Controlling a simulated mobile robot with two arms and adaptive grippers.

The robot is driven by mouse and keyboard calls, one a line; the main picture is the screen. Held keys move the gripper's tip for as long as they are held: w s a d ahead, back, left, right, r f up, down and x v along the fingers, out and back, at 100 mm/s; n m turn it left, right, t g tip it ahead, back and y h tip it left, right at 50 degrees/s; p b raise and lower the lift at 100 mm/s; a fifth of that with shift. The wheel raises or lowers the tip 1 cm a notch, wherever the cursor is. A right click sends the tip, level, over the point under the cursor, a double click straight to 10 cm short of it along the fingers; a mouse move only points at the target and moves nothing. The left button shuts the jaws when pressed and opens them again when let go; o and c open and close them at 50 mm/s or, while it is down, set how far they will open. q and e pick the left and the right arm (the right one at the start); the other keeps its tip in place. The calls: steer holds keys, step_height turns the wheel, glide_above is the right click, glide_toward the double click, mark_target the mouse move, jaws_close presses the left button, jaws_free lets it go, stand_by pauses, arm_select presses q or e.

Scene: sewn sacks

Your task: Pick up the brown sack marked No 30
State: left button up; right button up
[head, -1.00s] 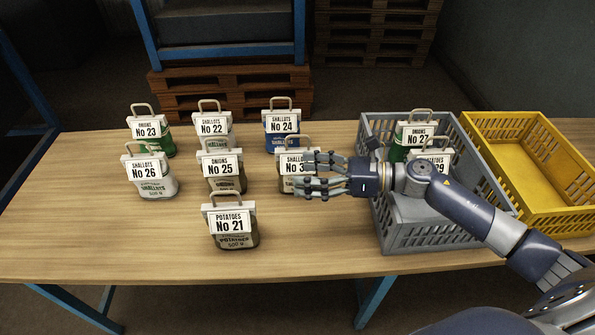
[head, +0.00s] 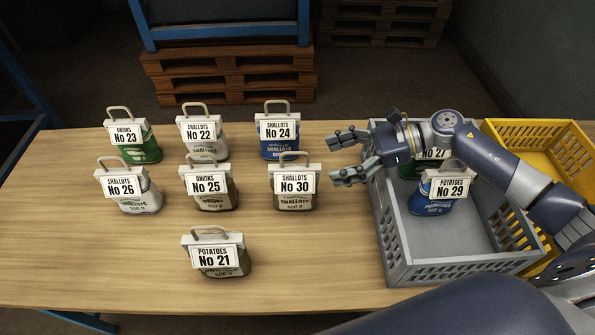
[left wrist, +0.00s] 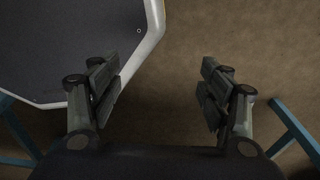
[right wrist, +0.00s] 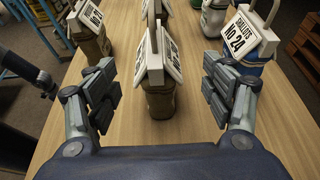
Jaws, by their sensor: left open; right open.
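The brown sack marked No 30 (head: 295,190) stands upright on the table, at the right end of the middle row. Its white tag reads "Shallots", and it has a pale top bar and handle. My right gripper (head: 338,158) is open and empty, to the right of this sack and apart from it, fingers pointing left. In the right wrist view a brown sack (right wrist: 160,101), seemingly No 30, stands ahead between the open fingers (right wrist: 160,95); its tag is seen edge-on. My left gripper (left wrist: 160,85) is open and empty over the floor, outside the head view.
Blue sack No 24 (head: 277,145) stands behind No 30, brown No 25 (head: 212,196) to its left, and No 21 (head: 220,261) front left. A grey crate (head: 440,263) at right holds No 27 and No 29 (head: 435,206). A yellow crate (head: 545,132) is beyond.

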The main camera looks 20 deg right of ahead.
mark_target(314, 166)
steer(key=x, duration=0.1)
steer(key=p+x, duration=0.1)
steer(key=x, duration=0.3)
steer(key=shift+s+a+r, duration=0.2)
steer(key=shift+a, duration=0.05)
steer(key=shift+w+a+f+p, duration=0.1)
steer(key=shift+a+f+p, duration=0.05)
steer(key=shift+a+p, duration=0.15)
steer(key=shift+w+a+f+p, duration=0.1)
steer(key=shift+a+f+p, duration=0.1)
steer(key=shift+a+p, duration=0.1)
steer(key=p+x, duration=0.1)
steer(key=x, duration=0.2)
steer(key=shift+a+f, duration=0.15)
steer(key=shift+a, duration=0.1)
steer(key=shift+w+a+f, duration=0.1)
steer(key=shift+a+f, duration=0.1)
steer(key=shift+a, duration=0.1)
arm_select(q)
steer(key=r, duration=0.3)
steer(key=shift+s+a+r, duration=0.15)
steer(key=shift+s+a, duration=0.05)
steer(key=shift+s, duration=0.05)
steer(key=shift+s, duration=0.1)
arm_select(e)
steer(key=shift+d, duration=0.1)
steer(key=shift+c, duration=0.2)
